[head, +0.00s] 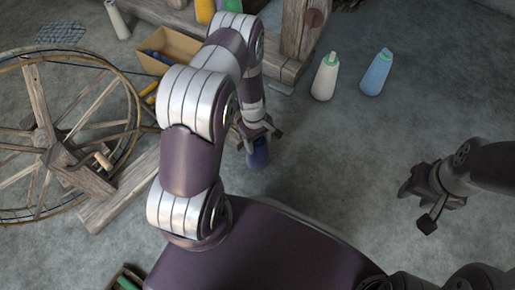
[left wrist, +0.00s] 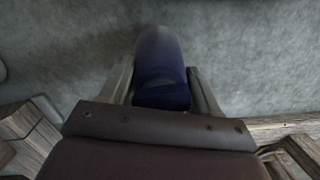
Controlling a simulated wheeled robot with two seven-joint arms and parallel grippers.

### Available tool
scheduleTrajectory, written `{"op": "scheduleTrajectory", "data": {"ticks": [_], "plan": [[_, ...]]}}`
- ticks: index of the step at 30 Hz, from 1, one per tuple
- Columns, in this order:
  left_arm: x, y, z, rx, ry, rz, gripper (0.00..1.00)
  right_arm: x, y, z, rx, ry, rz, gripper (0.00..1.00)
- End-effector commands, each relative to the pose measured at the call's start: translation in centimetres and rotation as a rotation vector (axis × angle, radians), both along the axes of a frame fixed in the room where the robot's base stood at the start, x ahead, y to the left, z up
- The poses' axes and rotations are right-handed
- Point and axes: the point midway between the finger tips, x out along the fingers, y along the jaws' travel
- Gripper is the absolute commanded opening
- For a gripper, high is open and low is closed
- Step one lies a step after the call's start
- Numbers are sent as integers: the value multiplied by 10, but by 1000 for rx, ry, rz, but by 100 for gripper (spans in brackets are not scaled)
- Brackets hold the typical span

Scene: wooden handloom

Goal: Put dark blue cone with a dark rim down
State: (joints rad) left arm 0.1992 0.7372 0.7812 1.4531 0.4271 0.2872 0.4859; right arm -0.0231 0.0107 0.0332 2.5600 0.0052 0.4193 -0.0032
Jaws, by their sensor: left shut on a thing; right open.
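The dark blue cone (head: 258,154) is between the fingers of my left gripper (head: 256,133) in the head view. In the left wrist view the cone (left wrist: 160,62) points away from the palm, between the two fingers (left wrist: 162,88). My left gripper is shut on it. The cone is close to the grey floor; I cannot tell whether it touches. The dark rim is hard to make out. My right gripper (head: 418,205) is open and empty over the floor at the right of the head view.
Floor between the grippers is clear.

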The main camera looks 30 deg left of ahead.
Motion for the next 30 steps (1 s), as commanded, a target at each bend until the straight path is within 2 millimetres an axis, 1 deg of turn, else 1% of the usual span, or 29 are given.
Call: {"op": "scheduleTrajectory", "data": {"ticks": [1,3,5,9,15,16,17,18,26,29,30], "plan": [[0,0,-15,0,1,0,0,0,0,-13,0,0,0,43],[-1,0,-31,0,1,0,0,0,0,-27,0,0,0,43],[-1,0,-40,0,1,0,0,0,0,-35,0,0,0,43],[0,0,-35,0,0,-1,0,0,0,-30,0,0,0,43],[0,0,-38,0,0,-1,0,0,0,-32,0,0,0,43],[-1,0,-38,0,1,-1,71,0,0,-31,0,0,0,43],[-1,0,-37,0,1,-1,81,0,0,-31,0,0,0,43],[-1,0,-37,0,1,-1,87,0,0,-31,0,0,0,43],[-1,0,-36,-1,1,-1,87,0,0,-30,0,0,0,43],[0,1,-22,0,0,-1,87,0,0,-20,0,0,0,43],[1,2,-12,-1,-1,-1,87,0,0,-13,0,0,0,43]]}}
